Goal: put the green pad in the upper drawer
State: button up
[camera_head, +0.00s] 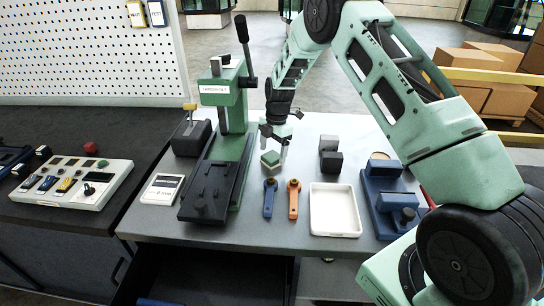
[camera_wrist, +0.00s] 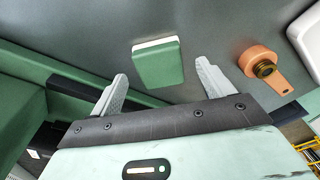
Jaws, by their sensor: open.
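The green pad (camera_head: 271,159), a small block with a pale edge, lies on the grey bench behind the blue and orange tools. It also shows in the wrist view (camera_wrist: 158,66), top centre. My gripper (camera_head: 277,146) is right above the pad, fingers pointing down. In the wrist view the gripper (camera_wrist: 163,74) is open and empty, with the pad ahead of and between its two grey fingertips, apart from both. A dark open space (camera_head: 205,272) under the bench's front edge looks like a pulled-out drawer; which drawer it is I cannot tell.
A green press (camera_head: 228,130) stands close left of the gripper. A blue tool (camera_head: 269,198), an orange tool (camera_head: 293,199) and a white tray (camera_head: 335,232) lie in front. Dark blocks (camera_head: 330,158) and a blue fixture (camera_head: 392,200) are to the right.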

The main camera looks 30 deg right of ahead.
jog(key=shift+a+f, duration=0.1)
jog(key=shift+f, duration=1.05)
jog(key=c, duration=1.2)
jog(key=shift+o, duration=0.2)
jog(key=shift+r, duration=0.1)
